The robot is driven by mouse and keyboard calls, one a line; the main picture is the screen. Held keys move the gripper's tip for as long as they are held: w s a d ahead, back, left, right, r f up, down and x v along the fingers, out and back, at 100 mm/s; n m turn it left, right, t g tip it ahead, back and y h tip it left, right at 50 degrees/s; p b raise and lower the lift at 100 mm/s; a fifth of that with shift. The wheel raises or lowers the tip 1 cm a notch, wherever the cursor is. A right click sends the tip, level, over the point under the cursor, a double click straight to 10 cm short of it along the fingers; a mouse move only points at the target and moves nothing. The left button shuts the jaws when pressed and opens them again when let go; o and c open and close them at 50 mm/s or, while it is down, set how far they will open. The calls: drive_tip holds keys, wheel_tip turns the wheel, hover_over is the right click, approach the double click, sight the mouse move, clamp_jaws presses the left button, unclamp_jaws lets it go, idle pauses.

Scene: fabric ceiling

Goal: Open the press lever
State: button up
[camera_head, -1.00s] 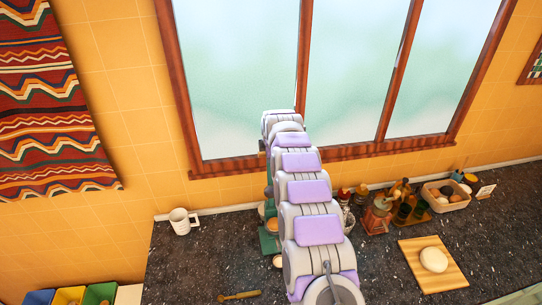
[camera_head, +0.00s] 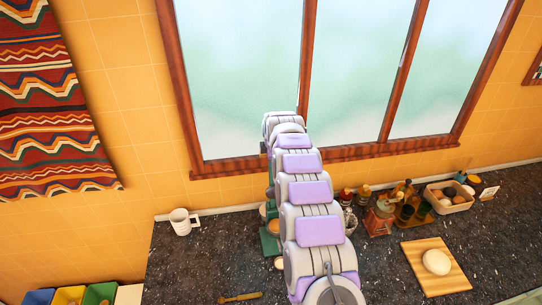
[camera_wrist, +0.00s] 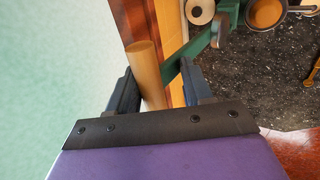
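The green press (camera_head: 269,242) stands on the dark counter, mostly hidden behind my arm in the head view. In the wrist view its green lever bar (camera_wrist: 203,42) runs up to the right and a light wooden handle (camera_wrist: 147,72) crosses its lower end. My gripper (camera_wrist: 158,68) is open, with one dark finger on each side of the wooden handle. The handle lies nearer the left finger, and a gap shows toward the right finger. Whether either finger touches it I cannot tell. The gripper is hidden by my arm in the head view.
A framed window (camera_head: 352,75) is close behind my arm. On the counter (camera_head: 200,265) are a white mug (camera_head: 181,221), a wooden spoon (camera_head: 240,297), a red grinder (camera_head: 380,218), several bottles, a basket (camera_head: 449,198) and a board (camera_head: 450,272) with dough. The counter's left part is mostly clear.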

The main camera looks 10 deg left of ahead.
drive_tip(key=shift+r, duration=0.15)
drive_tip(key=shift+v, duration=0.8)
drive_tip(key=b+v, duration=0.3)
drive_tip(key=v, duration=1.3)
drive_tip(key=shift+a, duration=0.1)
drive_tip(key=s+d+f+m+g+h+b, duration=0.1)
drive_tip(key=s+d+f+m+b, duration=0.3)
drive_tip(key=s, duration=0.3)
drive_tip(key=s+d+f+m+g+b, duration=0.1)
drive_tip(key=s+d+f+m+b, duration=0.15)
drive_tip(key=s+d, duration=0.4)
drive_tip(key=s+d+f+m+g+b, duration=0.1)
drive_tip(key=s+d+f+m+b, duration=0.3)
drive_tip(key=s, duration=0.9)
drive_tip(key=s+d+f+m+g+b, duration=0.2)
drive_tip(key=s+d+f+m+b, duration=0.2)
drive_tip(key=s+f, duration=0.7)
drive_tip(key=s+d+f+m+g+b, duration=0.2)
drive_tip(key=s+d+f+m+b, duration=0.2)
drive_tip(key=s, duration=1.3)
wheel_tip(320, 180, down, 4)
drive_tip(key=m+b, duration=0.2)
drive_tip(key=m, duration=0.1)
drive_tip(key=shift+s+h, duration=0.25)
drive_tip(key=shift+h, duration=0.15)
